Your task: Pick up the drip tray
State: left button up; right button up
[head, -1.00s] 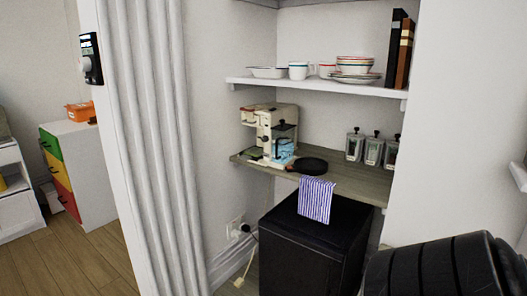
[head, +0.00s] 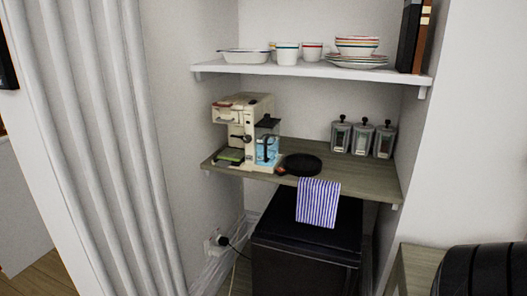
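A cream coffee machine (head: 243,125) with a blue-tinted water container (head: 266,148) stands at the left end of the wooden shelf (head: 345,176). A small flat dark and green piece (head: 230,156) lies low at the machine's left front, under its brew head. It looks like the drip tray, but it is too small to tell its edges, or whether it is seated in the machine. Neither of my grippers is in view.
A black pan (head: 302,165) sits right of the machine. A striped cloth (head: 318,203) hangs over the shelf edge above a black cabinet (head: 305,240). Several canisters (head: 362,138) stand behind right. Dishes (head: 287,53) fill the upper shelf. A black ribbed object (head: 485,270) is at lower right.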

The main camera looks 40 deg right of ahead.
aim_at(233, 156)
jog(key=i+z, duration=0.2)
jog(key=z, duration=0.25)
jog(key=i+z, duration=0.2)
jog(key=z, duration=0.3)
jog(key=i+j+z, duration=0.1)
jog(key=z, duration=0.35)
jog(key=i+j+z, duration=0.2)
jog(key=i+z, duration=0.2)
jog(key=i+j+z, duration=0.3)
jog(key=z, duration=0.15)
jog(key=i, duration=0.05)
